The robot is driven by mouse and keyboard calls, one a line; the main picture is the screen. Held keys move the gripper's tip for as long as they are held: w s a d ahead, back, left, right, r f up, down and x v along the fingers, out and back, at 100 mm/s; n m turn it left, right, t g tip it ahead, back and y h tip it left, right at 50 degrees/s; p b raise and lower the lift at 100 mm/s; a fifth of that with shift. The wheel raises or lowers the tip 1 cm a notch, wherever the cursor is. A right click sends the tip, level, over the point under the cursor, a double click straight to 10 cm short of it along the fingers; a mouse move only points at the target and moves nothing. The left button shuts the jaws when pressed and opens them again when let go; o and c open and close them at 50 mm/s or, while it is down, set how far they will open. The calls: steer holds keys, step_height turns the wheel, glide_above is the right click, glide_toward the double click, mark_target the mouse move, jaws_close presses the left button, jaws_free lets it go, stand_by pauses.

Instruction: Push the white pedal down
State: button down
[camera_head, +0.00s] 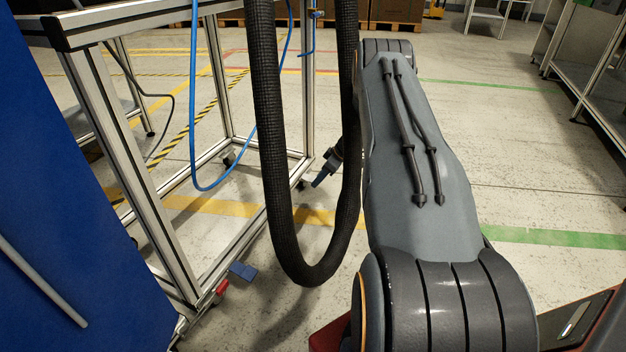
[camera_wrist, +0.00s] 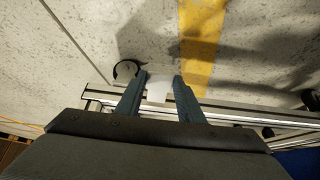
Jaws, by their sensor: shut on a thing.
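The white pedal (camera_wrist: 158,90) shows in the wrist view as a small pale piece between the two fingers of my gripper (camera_wrist: 162,78). The fingers are shut on it, one at each side, by the metal frame bar next to a black wheel. In the head view my gripper (camera_head: 322,179) is low, pointing down beside the far right foot of the frame. A blue pedal (camera_head: 243,271) and a red pedal (camera_head: 221,288) show at the near corner of the frame.
The metal frame (camera_head: 213,75) stands at left with wheels at its feet. A blue hose (camera_head: 193,120) hangs by it. A blue panel (camera_head: 70,190) fills the left edge. Floor right of my arm is clear up to the shelves (camera_head: 590,75).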

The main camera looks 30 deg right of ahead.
steer(key=shift+a, duration=0.1)
steer(key=c, duration=1.2)
jaws_free()
steer(key=shift+f, duration=0.1)
steer(key=p+v, duration=0.4)
steer(key=v, duration=0.4)
